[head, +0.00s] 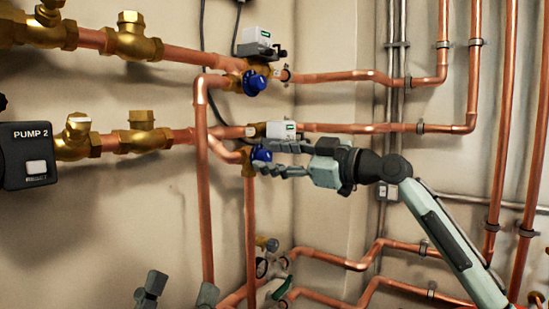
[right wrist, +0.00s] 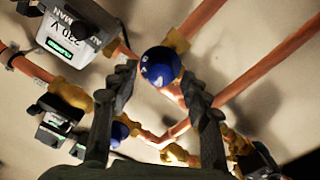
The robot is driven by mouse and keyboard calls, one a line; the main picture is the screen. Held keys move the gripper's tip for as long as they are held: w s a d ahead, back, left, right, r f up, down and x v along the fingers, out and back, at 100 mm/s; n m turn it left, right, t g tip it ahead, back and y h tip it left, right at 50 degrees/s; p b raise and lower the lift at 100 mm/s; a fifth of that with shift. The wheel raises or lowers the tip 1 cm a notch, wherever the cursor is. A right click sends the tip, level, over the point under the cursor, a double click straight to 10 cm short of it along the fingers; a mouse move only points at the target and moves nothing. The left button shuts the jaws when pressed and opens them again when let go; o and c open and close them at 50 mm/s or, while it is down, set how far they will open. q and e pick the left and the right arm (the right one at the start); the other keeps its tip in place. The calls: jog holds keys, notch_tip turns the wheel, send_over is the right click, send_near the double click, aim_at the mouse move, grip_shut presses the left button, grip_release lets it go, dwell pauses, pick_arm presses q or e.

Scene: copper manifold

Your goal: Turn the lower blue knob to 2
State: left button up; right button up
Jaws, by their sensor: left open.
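The lower blue knob (head: 261,154) is on the lower horizontal copper pipe, partly hidden by my right gripper. My right gripper (head: 283,158) points left at it, with one finger above and one below. In the right wrist view the lower blue knob (right wrist: 160,67) lies between the open fingertips (right wrist: 161,73), with a gap on each side. I cannot read the knob's setting. My left gripper (head: 180,284) is open, low at the bottom edge, with only its fingers showing, well below the knob.
The upper blue knob (head: 254,83) sits on the pipe above. A white actuator box (head: 281,130) is just above the lower knob. A vertical copper pipe (head: 205,190) runs left of it. The black Pump 2 unit (head: 28,155) is at far left.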

jog(key=shift+d, duration=0.15)
jog(key=shift+s+d, duration=0.25)
jog(key=shift+d, duration=0.05)
jog(key=v, duration=1.1)
